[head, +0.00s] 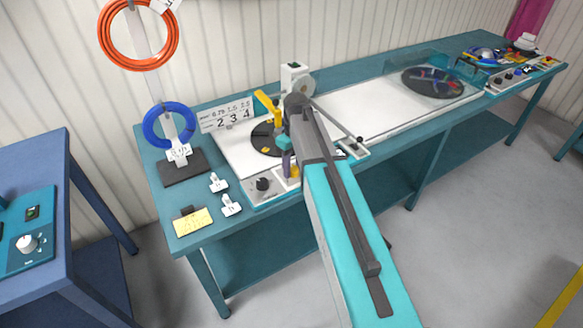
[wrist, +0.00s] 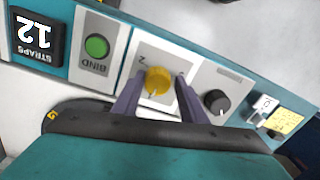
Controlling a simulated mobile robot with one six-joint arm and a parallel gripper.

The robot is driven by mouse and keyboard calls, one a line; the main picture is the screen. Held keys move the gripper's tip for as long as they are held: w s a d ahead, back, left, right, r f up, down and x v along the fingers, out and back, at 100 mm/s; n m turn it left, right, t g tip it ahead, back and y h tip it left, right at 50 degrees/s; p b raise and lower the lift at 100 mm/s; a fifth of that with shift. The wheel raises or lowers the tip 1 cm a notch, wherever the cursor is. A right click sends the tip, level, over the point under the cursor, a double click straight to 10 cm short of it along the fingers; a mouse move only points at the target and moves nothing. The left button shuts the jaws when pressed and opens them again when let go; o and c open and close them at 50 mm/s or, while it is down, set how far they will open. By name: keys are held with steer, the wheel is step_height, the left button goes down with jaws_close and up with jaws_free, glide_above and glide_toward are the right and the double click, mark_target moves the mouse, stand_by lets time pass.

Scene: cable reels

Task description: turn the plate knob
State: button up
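In the wrist view a round yellow knob (wrist: 158,80) sits on a white plate of the control strip, with a dark mark beside it. My gripper (wrist: 162,77) has its two purple fingers one on each side of this knob, with a small gap visible; whether they touch it is unclear. A black knob (wrist: 216,101) sits on a grey panel to the right, outside the fingers. In the head view the black knob (head: 262,184) shows at the bench's front left, and my gripper (head: 287,166) points down beside it. Which knob is the plate knob is not readable.
A green BIND button (wrist: 96,46) and a STRAPS display (wrist: 36,37) lie left along the strip. White tags (head: 230,206) and a yellow card (head: 193,222) lie on the bench. A stand with a blue coil (head: 148,133) rises behind. A black disc (head: 265,139) lies close.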

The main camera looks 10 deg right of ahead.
mark_target(295, 168)
steer(key=shift+o, duration=1)
steer(key=shift+w+d+r, duration=0.1)
steer(key=shift+r, duration=0.05)
steer(key=shift+r, duration=0.45)
step_height(295, 168, up, 13)
steer(key=b, duration=0.2)
steer(key=shift+d+f+b, duration=0.2)
steer(key=shift+b, duration=0.2)
